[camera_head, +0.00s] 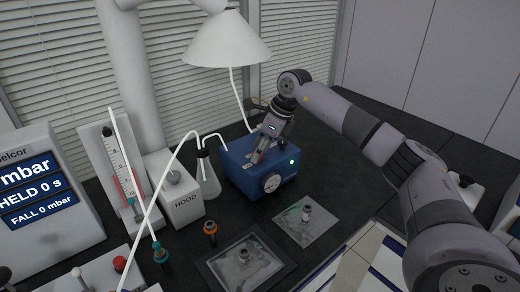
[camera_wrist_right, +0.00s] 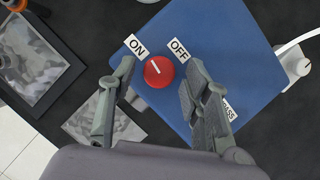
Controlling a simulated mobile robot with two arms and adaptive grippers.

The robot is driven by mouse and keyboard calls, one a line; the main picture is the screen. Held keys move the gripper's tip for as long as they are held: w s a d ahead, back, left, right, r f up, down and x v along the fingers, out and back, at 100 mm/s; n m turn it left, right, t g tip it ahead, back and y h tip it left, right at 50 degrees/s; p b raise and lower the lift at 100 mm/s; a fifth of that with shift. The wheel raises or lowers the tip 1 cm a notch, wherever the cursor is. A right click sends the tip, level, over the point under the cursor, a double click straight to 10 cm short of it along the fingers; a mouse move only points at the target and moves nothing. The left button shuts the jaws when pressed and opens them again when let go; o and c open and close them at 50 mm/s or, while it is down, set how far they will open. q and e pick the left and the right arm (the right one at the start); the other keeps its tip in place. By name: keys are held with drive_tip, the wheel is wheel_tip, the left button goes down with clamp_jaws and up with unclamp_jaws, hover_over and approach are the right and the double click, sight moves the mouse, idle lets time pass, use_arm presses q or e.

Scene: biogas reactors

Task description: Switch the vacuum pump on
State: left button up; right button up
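The vacuum pump is a blue box (camera_head: 238,172) on the dark bench, with a round gauge on its front and a green light on its right side. In the right wrist view its blue top (camera_wrist_right: 205,25) carries a red round knob (camera_wrist_right: 160,74) with a short white mark turned toward the ON label (camera_wrist_right: 137,46). The OFF label (camera_wrist_right: 180,50) is to the right. My right gripper (camera_head: 262,154) is over the pump top. In the wrist view its open fingers (camera_wrist_right: 157,78) stand either side of the knob, with gaps visible. My left gripper is not in view.
A glass flask (camera_head: 208,178) with white tubing stands left of the pump, beside the HOOD box (camera_head: 186,206). A white funnel-shaped hood (camera_head: 227,42) hangs behind. Grey square plates (camera_head: 305,232) lie in front. A display unit (camera_head: 45,185) stands at left.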

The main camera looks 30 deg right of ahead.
idle(0.3)
drive_tip(key=v, duration=1.2)
drive_tip(key=shift+a, duration=0.1)
